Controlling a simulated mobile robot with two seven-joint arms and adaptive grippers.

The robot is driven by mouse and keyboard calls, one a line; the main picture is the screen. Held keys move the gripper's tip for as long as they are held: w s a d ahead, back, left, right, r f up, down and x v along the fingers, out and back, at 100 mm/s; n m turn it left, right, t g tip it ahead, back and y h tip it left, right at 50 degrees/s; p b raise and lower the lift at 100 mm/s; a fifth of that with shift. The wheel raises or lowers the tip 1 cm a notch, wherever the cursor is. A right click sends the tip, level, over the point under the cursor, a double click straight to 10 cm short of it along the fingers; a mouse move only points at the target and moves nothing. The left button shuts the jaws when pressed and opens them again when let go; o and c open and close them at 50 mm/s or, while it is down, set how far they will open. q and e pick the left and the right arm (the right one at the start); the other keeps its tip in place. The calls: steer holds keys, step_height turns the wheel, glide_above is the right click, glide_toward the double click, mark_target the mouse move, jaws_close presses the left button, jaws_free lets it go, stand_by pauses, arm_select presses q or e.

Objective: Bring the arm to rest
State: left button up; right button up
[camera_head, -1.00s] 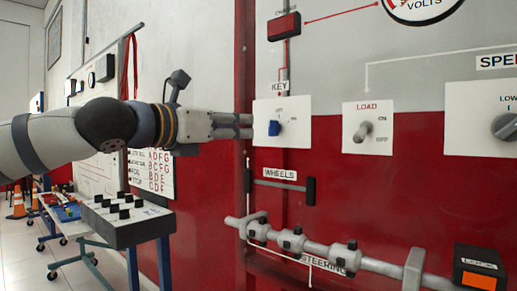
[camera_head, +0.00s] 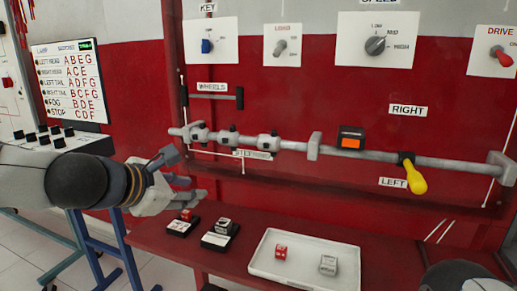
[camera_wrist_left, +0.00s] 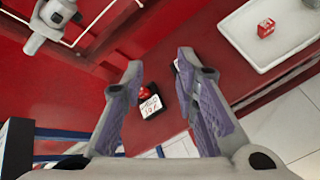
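My left gripper (camera_head: 196,188) comes in from the left in the head view, low in front of the red panel and over the left end of the red table. In the left wrist view its two fingers (camera_wrist_left: 159,66) stand apart with nothing between their tips. Beyond them, a small red block (camera_wrist_left: 144,92) on a dark base lies on the table, not touched. My right gripper does not show; a dark rounded part at the lower right corner of the head view may be my right arm.
The red table (camera_head: 245,224) carries a white tray (camera_head: 302,285) with a red cube (camera_head: 281,252) and a grey cube (camera_head: 328,265). Two small dark-based blocks stand left of it. A grey bar (camera_head: 290,145) with a yellow-handled lever (camera_head: 415,178) crosses the panel.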

arm_select(q)
steer(key=s+d+f+m+g+y+p, duration=0.1)
steer(key=s+f+m+g, duration=0.4)
steer(key=s+f, duration=0.7)
steer(key=s+f+m+g+y+p, duration=0.15)
steer(key=s+f+m, duration=0.6)
steer(key=f, duration=0.75)
steer(key=s+a+f+m+g, duration=0.2)
steer(key=s+a+m, duration=0.1)
steer(key=s, duration=0.7)
steer(key=s+a+f+m+g+y, duration=0.1)
steer(key=s+a+f+m+g, duration=0.1)
steer(key=s, duration=0.9)
steer(key=s+a+f+m+g+y, duration=0.1)
steer(key=s+a+m+g, duration=0.2)
steer(key=s+m, duration=0.3)
steer(key=s+a, duration=0.1)
steer(key=s, duration=0.3)
steer(key=shift+s+f, duration=0.25)
steer(key=shift+f, duration=0.15)
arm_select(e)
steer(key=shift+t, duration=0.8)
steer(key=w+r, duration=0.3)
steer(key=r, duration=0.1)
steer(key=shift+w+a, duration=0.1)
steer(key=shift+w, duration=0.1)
